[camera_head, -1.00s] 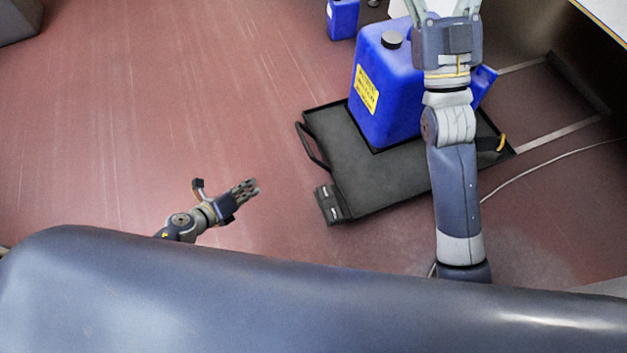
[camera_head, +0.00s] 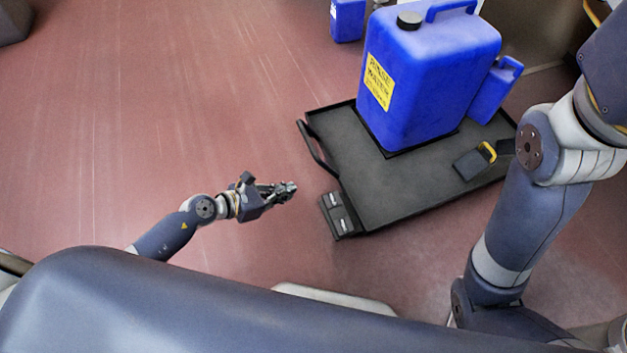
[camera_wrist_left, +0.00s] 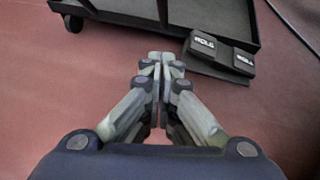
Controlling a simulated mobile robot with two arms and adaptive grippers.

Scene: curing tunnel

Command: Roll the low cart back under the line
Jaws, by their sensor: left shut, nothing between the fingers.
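The low cart (camera_head: 375,200) is a flat black platform with a raised rim on the floor. A black bar handle (camera_head: 317,148) is on its left side, and a pedal block (camera_head: 339,214) with two pedals is at its near left corner. The pedal block also shows in the left wrist view (camera_wrist_left: 219,54), with white lettering. A large blue jug (camera_head: 425,85) with a yellow label stands on the cart. My left gripper (camera_head: 290,188) is shut and empty, left of the pedals and apart from them. Its fingertips (camera_wrist_left: 161,57) point toward the cart edge. My right gripper is out of view.
A smaller blue container (camera_head: 494,92) is beside the jug. A black piece with a yellow loop (camera_head: 475,160) lies at the cart's right part. Another blue container (camera_head: 347,20) stands on the floor behind. Open red floor (camera_head: 150,110) is on the left.

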